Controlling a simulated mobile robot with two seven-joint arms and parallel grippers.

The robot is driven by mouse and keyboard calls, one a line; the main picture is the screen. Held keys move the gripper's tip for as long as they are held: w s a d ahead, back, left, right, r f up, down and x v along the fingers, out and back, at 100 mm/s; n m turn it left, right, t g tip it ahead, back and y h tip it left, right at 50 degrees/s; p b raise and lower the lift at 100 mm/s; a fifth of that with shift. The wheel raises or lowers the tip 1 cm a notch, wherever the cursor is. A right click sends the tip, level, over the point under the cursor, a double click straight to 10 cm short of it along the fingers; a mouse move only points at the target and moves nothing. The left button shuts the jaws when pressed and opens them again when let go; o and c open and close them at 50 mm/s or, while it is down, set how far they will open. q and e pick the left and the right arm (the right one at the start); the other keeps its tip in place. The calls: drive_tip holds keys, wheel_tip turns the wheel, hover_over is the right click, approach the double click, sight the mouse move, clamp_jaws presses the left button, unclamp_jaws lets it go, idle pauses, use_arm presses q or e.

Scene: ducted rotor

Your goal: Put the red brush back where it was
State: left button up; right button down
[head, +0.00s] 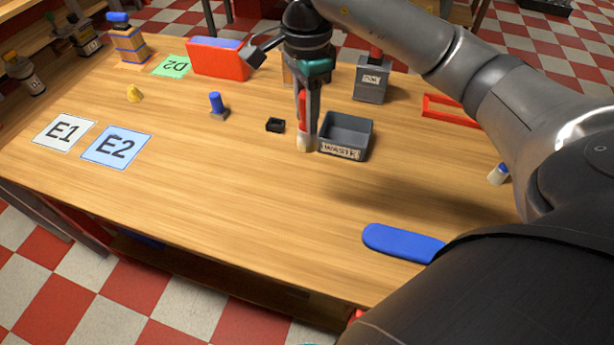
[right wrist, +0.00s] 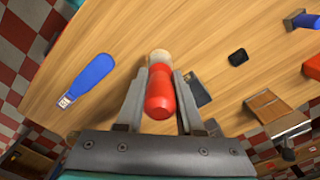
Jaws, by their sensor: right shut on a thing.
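My right gripper (head: 309,108) is shut on the red brush (head: 302,112) and holds it upright, pale bristle end down, just left of the grey WASTE bin (head: 343,152). Whether the bristles touch the table is hard to tell. In the right wrist view the brush's red handle (right wrist: 160,93) lies between the two fingers (right wrist: 158,98), with its pale end pointing away. A grey labelled box (head: 370,85) with something red standing at its top is behind the bin; its label is too small to read surely. My left gripper is not in view.
Cards E1 (head: 62,132) and E2 (head: 117,148) lie farther left. A blue flat-handled thing (head: 400,243) lies near the front edge. The front middle of the table (head: 240,200) is clear.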

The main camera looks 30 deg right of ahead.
drive_tip(key=shift+f+b, duration=1.1)
drive_tip(key=shift+f, duration=7.95)
drive_tip(key=shift+f, duration=0.1)
drive_tip(key=c, duration=0.5)
unclamp_jaws()
drive_tip(key=shift+c, duration=0.2)
